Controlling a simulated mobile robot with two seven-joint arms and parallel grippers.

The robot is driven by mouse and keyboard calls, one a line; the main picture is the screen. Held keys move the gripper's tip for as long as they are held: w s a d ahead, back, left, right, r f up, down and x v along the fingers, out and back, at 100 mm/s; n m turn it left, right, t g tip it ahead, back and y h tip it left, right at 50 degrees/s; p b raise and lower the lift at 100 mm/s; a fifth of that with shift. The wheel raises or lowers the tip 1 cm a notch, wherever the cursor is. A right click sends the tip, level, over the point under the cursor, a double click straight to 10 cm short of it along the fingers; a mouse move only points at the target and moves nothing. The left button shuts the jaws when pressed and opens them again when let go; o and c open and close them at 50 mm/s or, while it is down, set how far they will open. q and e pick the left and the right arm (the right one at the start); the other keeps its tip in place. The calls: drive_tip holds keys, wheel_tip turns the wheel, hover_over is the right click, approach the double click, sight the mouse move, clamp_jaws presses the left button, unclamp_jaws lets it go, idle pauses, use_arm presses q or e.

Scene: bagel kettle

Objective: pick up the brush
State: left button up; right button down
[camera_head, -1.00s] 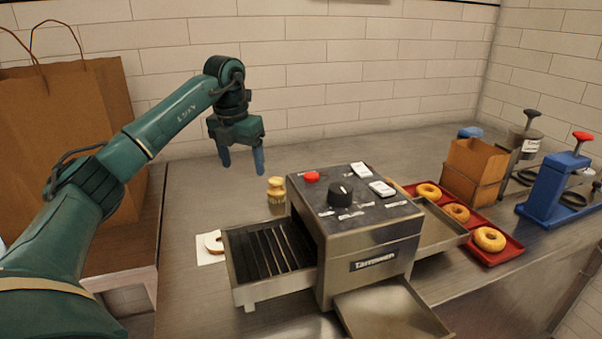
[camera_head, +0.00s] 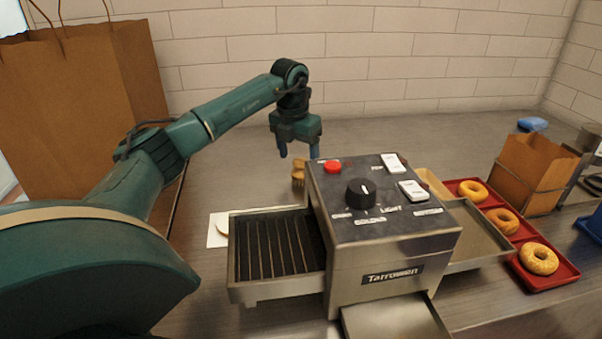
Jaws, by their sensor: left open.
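A small tan object (camera_head: 298,174), which looks like the brush, stands on the steel counter just behind the left part of the toaster (camera_head: 385,235). Part of it is hidden by the toaster. My left gripper (camera_head: 298,152) points down with its two blue fingers apart and nothing between them. It shows directly above the brush in the picture, close to its top or a little beyond it. I cannot tell the exact depth gap. My right gripper is not in view.
The toaster has a grated left tray (camera_head: 240,292) and a red button. A paper bag (camera_head: 85,110) stands left.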

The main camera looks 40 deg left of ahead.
sight(301, 161)
use_arm(q)
drive_tip(key=f, duration=0.3)
drive_tip(key=w+f, duration=0.1)
drive_tip(key=f, duration=0.1)
drive_tip(key=shift+d, duration=0.15)
drive_tip(key=shift+c, duration=0.2)
drive_tip(key=c, duration=1)
wheel_tip(301, 161, up, 10)
drive_tip(key=shift+r, duration=0.1)
drive_tip(key=o, duration=0.4)
drive_tip(key=c, duration=0.3)
drive_tip(key=shift+s, duration=0.15)
